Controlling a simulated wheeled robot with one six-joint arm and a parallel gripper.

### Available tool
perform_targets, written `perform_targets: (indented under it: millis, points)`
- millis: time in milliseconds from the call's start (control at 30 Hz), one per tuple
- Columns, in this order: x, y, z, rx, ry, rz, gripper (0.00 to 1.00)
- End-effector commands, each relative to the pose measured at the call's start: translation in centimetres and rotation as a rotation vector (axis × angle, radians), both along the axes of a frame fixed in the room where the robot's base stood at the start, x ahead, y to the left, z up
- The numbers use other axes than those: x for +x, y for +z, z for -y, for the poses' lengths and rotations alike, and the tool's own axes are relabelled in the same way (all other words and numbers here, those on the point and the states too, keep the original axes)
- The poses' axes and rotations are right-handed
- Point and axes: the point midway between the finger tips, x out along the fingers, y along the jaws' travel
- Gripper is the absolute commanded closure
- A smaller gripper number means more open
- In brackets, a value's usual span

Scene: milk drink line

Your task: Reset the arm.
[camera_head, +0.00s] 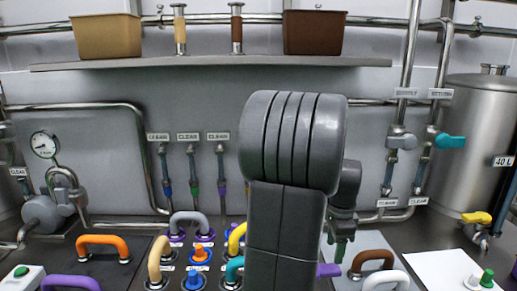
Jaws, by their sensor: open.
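My arm stands upright in the middle of the camera_head view, with a thick dark grey link and a rounded elbow at its top. My gripper (340,246) shows only in part, low behind the right side of the arm, hanging downward above the counter. It is open. My arm hides much of it, and I see nothing held between its fingers.
Coloured handles, including an orange one (103,246) and a brown one (371,262), line the counter. A shelf (210,63) carries a tan bin (106,36) and a brown bin (314,32). A steel tank (477,150) stands right; pipes run along the wall.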

Motion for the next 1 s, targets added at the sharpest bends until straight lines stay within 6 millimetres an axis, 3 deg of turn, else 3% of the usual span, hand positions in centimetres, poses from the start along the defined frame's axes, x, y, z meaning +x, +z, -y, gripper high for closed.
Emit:
perform_targets:
  millis: [333, 1000]
  points:
    - [0.0, 7.1, 0.0, -0.002, -0.001, 0.005, 0.44]
    - [-0.1, -6.5, -0.1, 0.002, 0.001, -0.006, 0.44]
